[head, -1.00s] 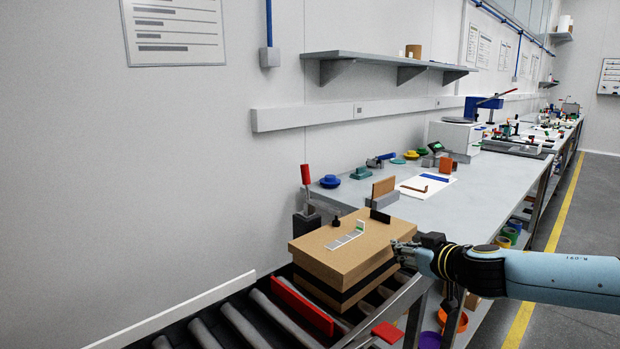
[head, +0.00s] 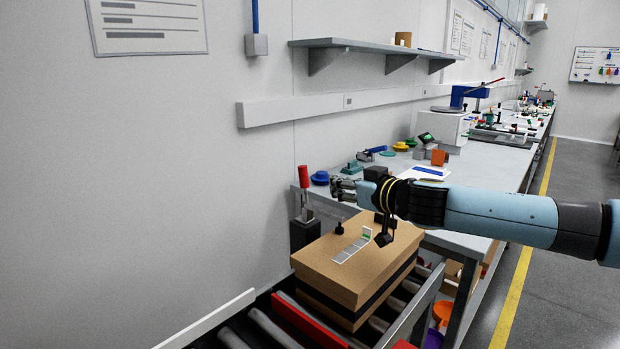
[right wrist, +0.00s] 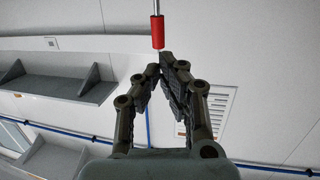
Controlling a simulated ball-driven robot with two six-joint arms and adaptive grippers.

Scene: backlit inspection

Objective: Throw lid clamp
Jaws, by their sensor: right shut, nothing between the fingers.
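The lid clamp has a red handle (head: 304,178) standing upright on a dark block (head: 305,233), beside the left of the cardboard box (head: 335,271). My right gripper (head: 338,189) is above the back of the box, a little right of the red handle and apart from it in the head view. In the right wrist view the fingers (right wrist: 168,66) are closed together at the tips and hold nothing. The red handle (right wrist: 157,32) shows just beyond the fingertips there; I cannot tell whether they touch. My left gripper is not in view.
The box sits on a roller conveyor (head: 270,328) with a red bar (head: 303,322) along it. A grey workbench (head: 465,182) with coloured parts lies behind my right arm. A wall shelf (head: 375,44) hangs above.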

